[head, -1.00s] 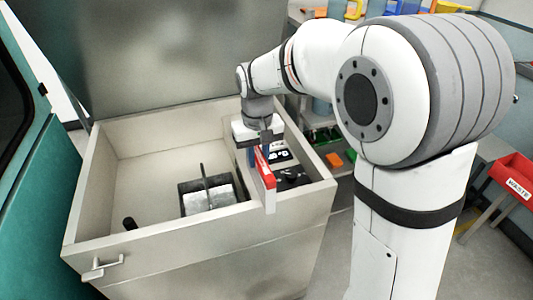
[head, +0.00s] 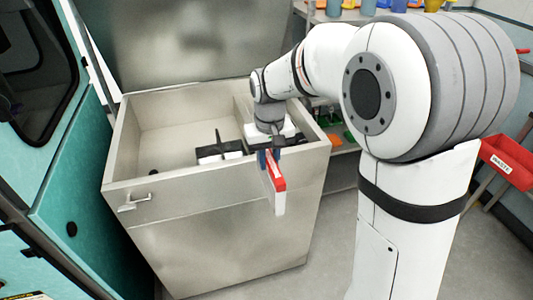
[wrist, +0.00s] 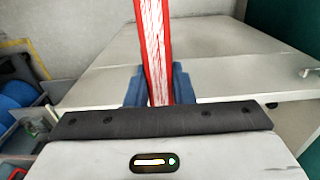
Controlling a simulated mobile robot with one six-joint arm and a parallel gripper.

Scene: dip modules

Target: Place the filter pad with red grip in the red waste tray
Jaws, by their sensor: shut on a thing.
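My gripper (head: 268,158) is shut on the filter pad with red grip (head: 275,173), a flat piece with a red edge and a pale lower part. The pad hangs at the front rim of the open metal bin, in front of its outer wall in the head view. The wrist view shows the red-edged pad (wrist: 155,50) standing between the blue fingers (wrist: 158,86). The red waste tray (head: 508,162), with a white label, sits at the right edge of the head view, well apart from my gripper.
The open metal bin (head: 215,185) holds a dark divider piece with white blocks (head: 219,150). Shelves with coloured containers (head: 365,8) stand behind. A teal machine (head: 80,190) is at the left. Grey floor (head: 325,245) is clear between the bin and my body.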

